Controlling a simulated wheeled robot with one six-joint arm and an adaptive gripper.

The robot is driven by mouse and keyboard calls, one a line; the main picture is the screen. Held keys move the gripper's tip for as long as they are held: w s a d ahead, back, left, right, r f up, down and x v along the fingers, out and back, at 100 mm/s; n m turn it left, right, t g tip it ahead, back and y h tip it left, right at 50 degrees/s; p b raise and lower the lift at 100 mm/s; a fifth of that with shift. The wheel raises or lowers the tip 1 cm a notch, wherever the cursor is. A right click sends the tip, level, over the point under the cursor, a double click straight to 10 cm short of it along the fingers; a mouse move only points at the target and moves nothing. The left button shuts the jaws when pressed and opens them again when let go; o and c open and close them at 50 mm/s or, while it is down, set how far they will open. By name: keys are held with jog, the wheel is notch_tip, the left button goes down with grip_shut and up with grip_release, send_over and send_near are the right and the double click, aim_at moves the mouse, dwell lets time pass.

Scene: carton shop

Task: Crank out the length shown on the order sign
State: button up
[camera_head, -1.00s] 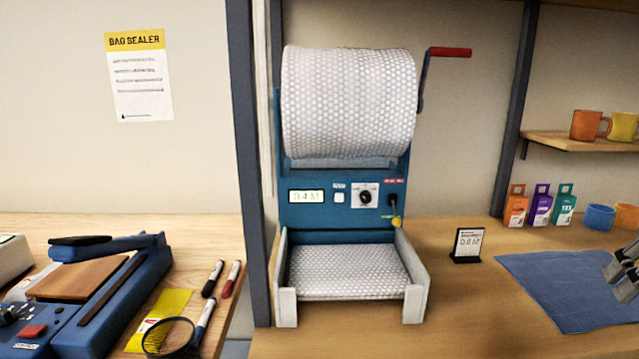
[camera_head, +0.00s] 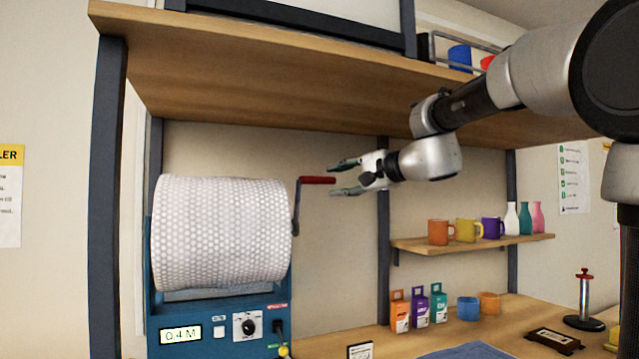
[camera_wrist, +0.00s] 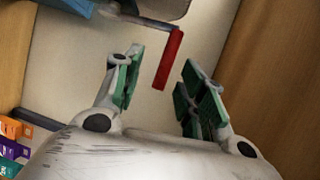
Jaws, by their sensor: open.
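The dispenser (camera_head: 165,310) stands at the left with a large bubble-wrap roll (camera_head: 220,232) on top. Its display (camera_head: 181,335) reads 0.4 M. The crank arm (camera_head: 296,208) points up at the roll's right side, with a red handle (camera_head: 318,180) sticking out to the right. My gripper (camera_head: 335,179) is open at the handle's free end. In the wrist view, the red handle (camera_wrist: 169,60) lies between the lines of my two green-padded fingers (camera_wrist: 160,72); I cannot tell whether they touch it. The order sign (camera_head: 360,351) is cut off at the bottom edge, its figure unreadable.
A wooden shelf (camera_head: 260,62) runs above my arm and the roll. A dark upright (camera_head: 383,228) stands behind my gripper. Mugs and bottles sit on a small shelf (camera_head: 470,243) to the right, with small boxes (camera_head: 419,307) below. The air around the handle is clear.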

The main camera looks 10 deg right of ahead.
aim_at(319, 182)
jog(key=shift+m+t, duration=0.3)
jog(key=shift+m, duration=0.2)
jog(key=x, duration=0.8)
jog(key=shift+w+r, duration=0.1)
jog(key=shift+r, duration=0.25)
jog(key=shift+f, duration=0.1)
grip_shut()
